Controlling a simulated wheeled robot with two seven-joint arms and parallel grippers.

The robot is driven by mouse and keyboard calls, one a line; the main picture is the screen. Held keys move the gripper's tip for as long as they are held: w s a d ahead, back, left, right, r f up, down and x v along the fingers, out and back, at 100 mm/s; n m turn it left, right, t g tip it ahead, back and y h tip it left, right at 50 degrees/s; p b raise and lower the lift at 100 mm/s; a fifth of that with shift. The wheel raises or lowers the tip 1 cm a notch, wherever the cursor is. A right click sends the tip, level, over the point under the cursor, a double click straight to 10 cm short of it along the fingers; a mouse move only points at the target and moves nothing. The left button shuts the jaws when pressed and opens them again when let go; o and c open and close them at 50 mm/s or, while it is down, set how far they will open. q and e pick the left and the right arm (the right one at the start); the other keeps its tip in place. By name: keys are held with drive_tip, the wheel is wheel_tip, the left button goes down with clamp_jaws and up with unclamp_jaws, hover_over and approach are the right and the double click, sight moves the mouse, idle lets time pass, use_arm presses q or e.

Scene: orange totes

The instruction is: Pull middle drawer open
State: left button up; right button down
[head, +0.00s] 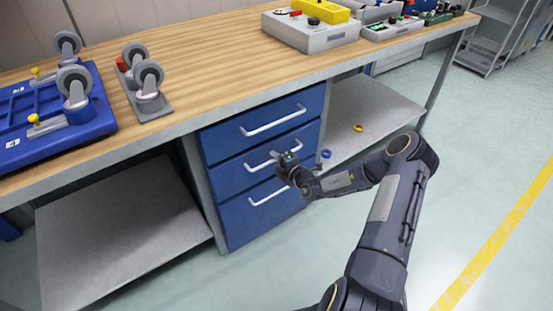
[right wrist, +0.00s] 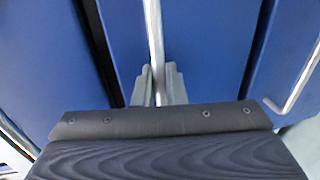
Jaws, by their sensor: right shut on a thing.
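A blue cabinet with three drawers stands under the wooden workbench in the head view. The middle drawer (head: 228,178) has a white bar handle (head: 259,166) and looks level with the drawers above and below it. My right gripper (head: 284,164) is at the right part of that handle and covers some of it. In the right wrist view its two grey fingers (right wrist: 160,84) are shut around the white handle (right wrist: 154,35), with the blue drawer front (right wrist: 195,45) behind. My left gripper is not in view.
The top drawer handle (head: 273,120) and the bottom drawer handle (head: 268,192) are close above and below. Casters (head: 147,80) and a blue tray (head: 50,117) stand on the workbench (head: 215,65). The floor in front of the drawers is clear.

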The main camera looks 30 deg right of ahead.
drive_tip(key=f+p+v, duration=0.2)
drive_tip(key=p+v, duration=0.1)
drive_tip(key=v, duration=1)
drive_tip(key=s+f+p+v, duration=0.1)
drive_tip(key=f+p+v, duration=0.2)
drive_tip(key=v, duration=1.1)
drive_tip(key=shift+s+d+f+p, duration=0.25)
drive_tip(key=shift+s+p, duration=0.1)
drive_tip(key=shift+p, duration=0.4)
drive_tip(key=c, duration=1.6)
unclamp_jaws()
drive_tip(key=shift+c, duration=0.2)
